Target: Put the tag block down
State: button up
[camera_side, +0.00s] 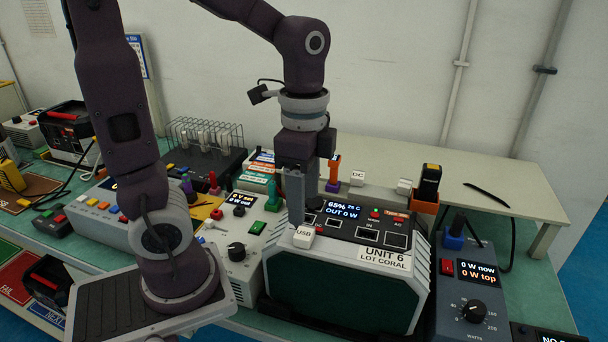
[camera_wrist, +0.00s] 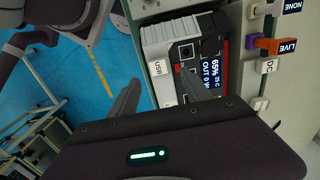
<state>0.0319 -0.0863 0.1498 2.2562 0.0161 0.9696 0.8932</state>
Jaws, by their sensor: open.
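A white tag block marked USB (camera_side: 304,236) sits at the front left edge of the top of the unit labelled UNIT 6, LOT CORAL (camera_side: 385,258). In the wrist view the USB block (camera_wrist: 157,68) shows between my two fingers, near their tips. My gripper (camera_side: 303,217) points down just above and behind the block in the side view. It is open, with the fingers apart in the wrist view (camera_wrist: 158,80). I cannot tell whether a finger touches the block. The far finger is partly hidden in the side view.
A white DC block (camera_side: 357,178) and an orange-and-purple plug (camera_side: 333,172) stand behind the unit. A grey load box with a dial (camera_side: 470,290) is close on the right. A white box with a black knob (camera_side: 237,251) is close on the left.

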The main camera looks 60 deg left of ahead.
notch_tip(320, 180, up, 5)
jog(key=s+d+n+t, duration=0.3)
jog(key=s+n+t, duration=0.2)
jog(key=s+n, duration=0.2)
jog(key=shift+r+n+t, duration=0.15)
jog(key=shift+n+t, duration=0.15)
jog(key=shift+n, duration=0.7)
jog(key=shift+a, duration=0.1)
